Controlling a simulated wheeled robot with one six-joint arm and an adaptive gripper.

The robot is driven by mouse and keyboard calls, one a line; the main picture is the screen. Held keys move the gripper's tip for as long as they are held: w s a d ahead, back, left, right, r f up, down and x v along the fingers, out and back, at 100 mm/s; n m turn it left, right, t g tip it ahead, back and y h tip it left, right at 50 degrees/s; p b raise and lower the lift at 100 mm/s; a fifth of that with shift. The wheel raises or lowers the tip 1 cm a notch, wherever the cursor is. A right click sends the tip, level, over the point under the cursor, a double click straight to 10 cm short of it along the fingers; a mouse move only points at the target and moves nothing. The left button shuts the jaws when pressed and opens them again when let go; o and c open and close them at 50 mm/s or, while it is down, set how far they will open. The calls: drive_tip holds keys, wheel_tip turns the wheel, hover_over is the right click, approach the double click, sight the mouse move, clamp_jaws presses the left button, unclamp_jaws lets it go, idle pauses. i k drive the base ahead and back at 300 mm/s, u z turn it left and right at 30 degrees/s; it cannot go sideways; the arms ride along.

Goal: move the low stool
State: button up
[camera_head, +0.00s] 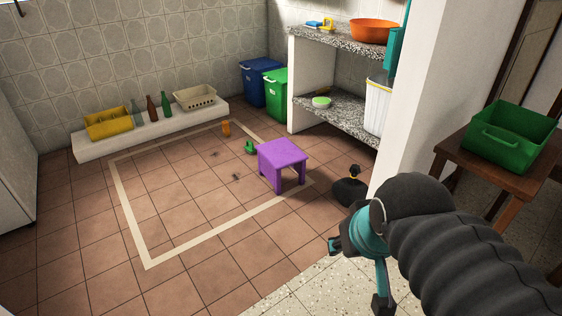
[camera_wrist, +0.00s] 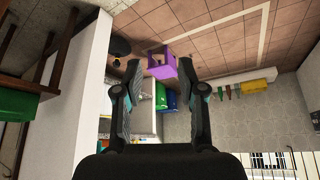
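The low stool (camera_head: 283,155) is purple, with a square top and short legs. It stands upright on the tiled floor, at the right side of a pale outlined rectangle (camera_head: 149,258). In the wrist view the stool (camera_wrist: 160,64) appears beyond and between my fingers, well apart from them. My gripper (camera_head: 357,272) is in the lower right of the head view, to the front right of the stool and away from it. In the wrist view my gripper (camera_wrist: 163,80) has its fingers spread wide, with nothing between them.
A white wall and a table (camera_head: 450,147) with a green crate (camera_head: 509,136) stand at right.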

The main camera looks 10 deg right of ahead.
sight(274, 156)
drive_tip(key=u, duration=0.6)
drive_tip(key=i, duration=1.9)
drive_tip(key=z, duration=0.25)
